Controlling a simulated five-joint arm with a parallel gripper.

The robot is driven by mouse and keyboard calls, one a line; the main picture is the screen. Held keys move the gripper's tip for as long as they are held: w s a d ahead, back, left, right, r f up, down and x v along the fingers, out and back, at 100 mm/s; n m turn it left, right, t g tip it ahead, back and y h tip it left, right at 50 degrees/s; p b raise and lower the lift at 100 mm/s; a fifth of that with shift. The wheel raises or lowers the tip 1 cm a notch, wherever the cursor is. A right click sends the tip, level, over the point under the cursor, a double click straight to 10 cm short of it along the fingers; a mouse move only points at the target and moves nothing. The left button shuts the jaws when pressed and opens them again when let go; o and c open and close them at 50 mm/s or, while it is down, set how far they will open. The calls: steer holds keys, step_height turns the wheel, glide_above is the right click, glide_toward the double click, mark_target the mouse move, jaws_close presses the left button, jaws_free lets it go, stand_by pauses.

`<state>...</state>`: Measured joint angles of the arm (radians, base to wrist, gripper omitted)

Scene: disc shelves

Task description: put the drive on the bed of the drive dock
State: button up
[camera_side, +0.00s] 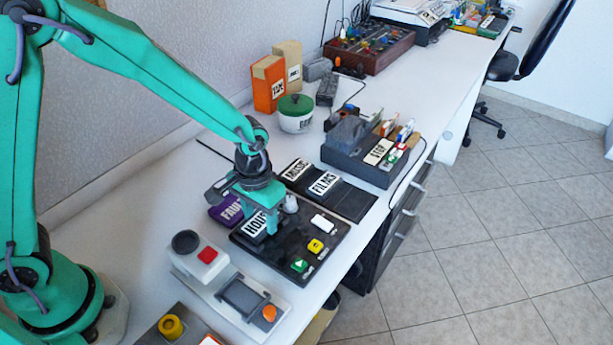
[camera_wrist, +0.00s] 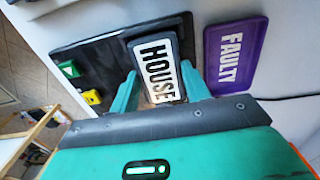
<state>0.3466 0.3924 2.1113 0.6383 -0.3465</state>
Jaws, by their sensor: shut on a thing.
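The drive, a dark slab with a white HOUSE label (camera_side: 256,224), is between my gripper's fingers in the side view. It also fills the middle of the wrist view (camera_wrist: 155,62), with a finger on each long side. My gripper (camera_side: 256,208) points down and is shut on it. The drive dock, a black plate (camera_side: 283,252) with green, yellow and white buttons, lies under the drive. In the wrist view the dock (camera_wrist: 92,52) spreads left of the drive. I cannot tell whether the drive touches the bed; its near end is partly hidden.
A purple FAULTY mat (camera_wrist: 236,52) lies beside the dock. Black FILMS and MUSIC mats (camera_side: 350,198) lie behind it. A grey rack (camera_side: 372,168), a green-lidded pot (camera_side: 296,122) and orange box (camera_side: 268,88) stand farther back. A grey device (camera_side: 232,290) is in front.

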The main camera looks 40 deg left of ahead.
mark_target(260, 220)
steer(key=shift+f, duration=0.2)
steer(key=o, duration=1.1)
steer(key=shift+r, duration=0.1)
step_height(260, 220, up, 12)
steer(key=shift+r, duration=0.1)
stand_by(0.6)
